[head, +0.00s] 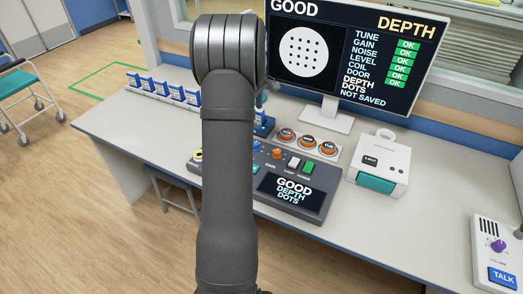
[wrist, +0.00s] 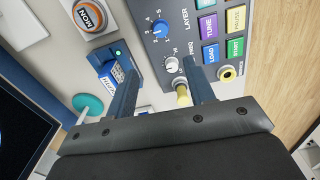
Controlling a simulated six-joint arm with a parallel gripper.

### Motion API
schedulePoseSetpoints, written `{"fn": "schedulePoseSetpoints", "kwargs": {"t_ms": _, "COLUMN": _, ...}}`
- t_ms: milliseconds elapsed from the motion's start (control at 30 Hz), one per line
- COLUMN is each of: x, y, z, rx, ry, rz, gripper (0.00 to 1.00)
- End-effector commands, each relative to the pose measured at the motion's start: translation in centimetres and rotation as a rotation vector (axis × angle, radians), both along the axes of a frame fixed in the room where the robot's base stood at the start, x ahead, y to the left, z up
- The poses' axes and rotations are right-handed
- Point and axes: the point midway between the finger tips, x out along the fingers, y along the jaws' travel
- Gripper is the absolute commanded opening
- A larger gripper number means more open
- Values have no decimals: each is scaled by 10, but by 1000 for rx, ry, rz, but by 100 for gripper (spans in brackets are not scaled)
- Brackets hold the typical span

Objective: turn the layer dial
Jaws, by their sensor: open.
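The layer dial (wrist: 160,32) is a blue knob with a white mark, ringed by numbers, beside the word LAYER on the grey console (wrist: 207,10) in the wrist view. My gripper (wrist: 160,67) is open, with its two dark fingers apart. The dial lies beyond the fingertips, and nothing is between them that I can see gripped. A white knob (wrist: 172,65) sits nearer, close to the right finger. In the head view the console (head: 310,210) is partly hidden by my arm, and my gripper is hidden.
Beside the dial are coloured buttons, including TUNE (wrist: 208,27) and LOAD (wrist: 211,54). A yellow-tipped part (wrist: 183,96) is between the fingers' bases. A blue-white block (wrist: 112,75) sits in a dock by the left finger.

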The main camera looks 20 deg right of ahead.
Motion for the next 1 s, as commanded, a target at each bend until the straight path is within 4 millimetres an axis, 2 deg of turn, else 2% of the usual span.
{"fn": "schedulePoseSetpoints", "kwargs": {"t_ms": 33, "x": 0, "y": 0, "z": 9, "rx": 2, "ry": -1, "rz": 26, "gripper": 49}}
{"fn": "schedulePoseSetpoints", "kwargs": {"t_ms": 100, "x": -2, "y": 0, "z": 11, "rx": 6, "ry": 4, "rz": 48, "gripper": 49}}
{"fn": "schedulePoseSetpoints", "kwargs": {"t_ms": 233, "x": -2, "y": 0, "z": -2, "rx": 7, "ry": 7, "rz": 52, "gripper": 49}}
{"fn": "schedulePoseSetpoints", "kwargs": {"t_ms": 700, "x": -2, "y": 0, "z": -104, "rx": 6, "ry": 7, "rz": 50, "gripper": 49}}
{"fn": "schedulePoseSetpoints", "kwargs": {"t_ms": 833, "x": -2, "y": 0, "z": -128, "rx": 4, "ry": 6, "rz": 49, "gripper": 49}}
{"fn": "schedulePoseSetpoints", "kwargs": {"t_ms": 1000, "x": -2, "y": 0, "z": -150, "rx": 5, "ry": 5, "rz": 49, "gripper": 49}}
